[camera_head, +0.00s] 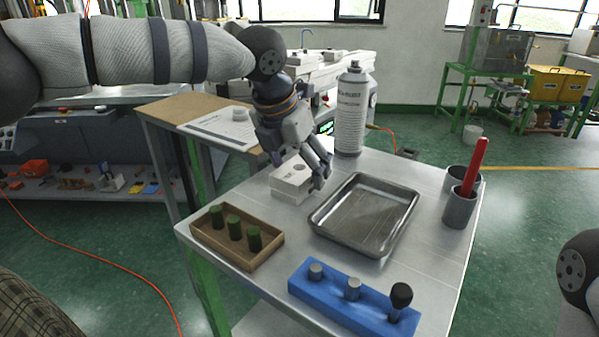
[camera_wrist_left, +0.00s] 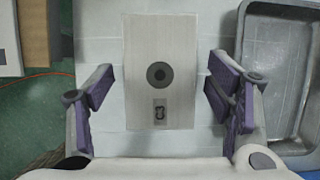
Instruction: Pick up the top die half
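The die (camera_head: 291,178) is a pale block on the metal table, left of the tray. Its top half shows in the left wrist view as a light rectangular plate (camera_wrist_left: 160,98) with a dark round hole in the middle and a small slot below it. My left gripper (camera_head: 312,182) is over the die. In the wrist view its two fingers (camera_wrist_left: 160,100) stand open on either side of the plate, with a gap on each side. The seam between the die halves is hard to make out. My right gripper is not in view; only a dark arm part shows at the right edge.
A metal tray (camera_head: 322,221) lies close to the right of the die. A wooden box (camera_head: 270,258) with green cylinders, a blue holder (camera_head: 333,303) with several tools, a spray can (camera_head: 350,112) and grey cups (camera_head: 458,211) also stand on the table.

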